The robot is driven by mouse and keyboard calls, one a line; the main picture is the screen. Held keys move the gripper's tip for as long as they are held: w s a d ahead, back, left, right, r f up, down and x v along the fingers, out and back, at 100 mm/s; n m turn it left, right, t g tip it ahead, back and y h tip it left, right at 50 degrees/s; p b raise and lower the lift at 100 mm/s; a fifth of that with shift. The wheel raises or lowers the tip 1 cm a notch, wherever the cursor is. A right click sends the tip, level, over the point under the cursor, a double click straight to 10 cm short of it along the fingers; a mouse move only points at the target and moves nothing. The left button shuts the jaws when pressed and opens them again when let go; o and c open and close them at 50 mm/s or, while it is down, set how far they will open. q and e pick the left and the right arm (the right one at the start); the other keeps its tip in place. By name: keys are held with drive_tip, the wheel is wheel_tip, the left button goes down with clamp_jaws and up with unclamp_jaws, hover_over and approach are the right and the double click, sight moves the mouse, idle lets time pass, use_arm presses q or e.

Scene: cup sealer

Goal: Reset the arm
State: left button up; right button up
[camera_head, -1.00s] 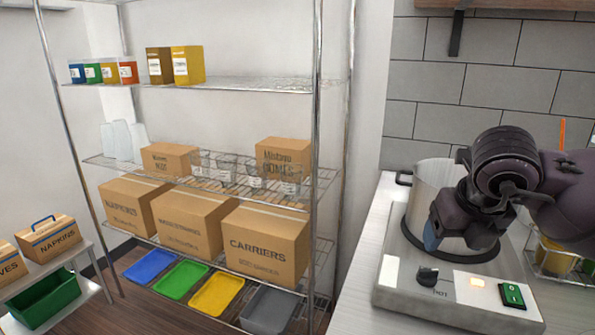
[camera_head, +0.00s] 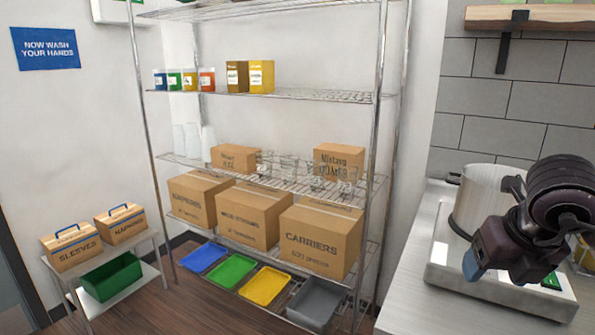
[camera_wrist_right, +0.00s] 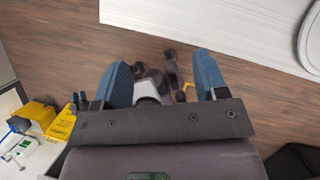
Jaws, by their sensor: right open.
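My right arm comes in from the right in the head view. Its dark gripper (camera_head: 471,264) has a blue fingertip and hangs in front of a silver pot (camera_head: 474,197) on a white countertop appliance (camera_head: 450,277). In the right wrist view the gripper's two blue fingers (camera_wrist_right: 165,76) are spread wide apart. Nothing is held between them; dark parts and wooden floor show beyond. My left gripper is not in view.
A wire shelf (camera_head: 330,97) with boxes, cups and coloured trays stands left of the white counter (camera_head: 412,285). A small side table (camera_head: 140,300) carries two boxes and a green bin (camera_head: 111,277). Open wooden floor (camera_wrist_right: 50,40) shows in the wrist view.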

drive_tip(key=s+a+f+n+g+y, duration=0.1)
drive_tip(key=s+a+f+n+y, duration=0.1)
drive_tip(key=a+f+y, duration=0.4)
drive_tip(key=s+a+r+m+y, duration=0.1)
drive_tip(key=s+a+r+y, duration=0.15)
drive_tip(key=a+y, duration=0.35)
drive_tip(key=s+a+r+m+y, duration=0.1)
drive_tip(key=s+a+r+y, duration=0.15)
drive_tip(key=a+y, duration=0.3)
drive_tip(key=w+d+r+m+t, duration=0.3)
drive_tip(key=w+d+m+t, duration=0.1)
drive_tip(key=m+t, duration=0.75)
drive_tip(key=d+f+m+t+h, duration=0.2)
drive_tip(key=d+f+m+h, duration=1.1)
drive_tip(key=m+h, duration=0.65)
drive_tip(key=s+a+f+m+g+y, duration=0.1)
drive_tip(key=s+a+f+m+g, duration=0.15)
drive_tip(key=s+f+g, duration=1.45)
drive_tip(key=w+f+t+y, duration=0.1)
drive_tip(key=w+f+t, duration=0.3)
drive_tip(key=f+t, duration=0.7)
drive_tip(key=shift+d+f, duration=0.15)
drive_tip(key=shift+f, duration=0.65)
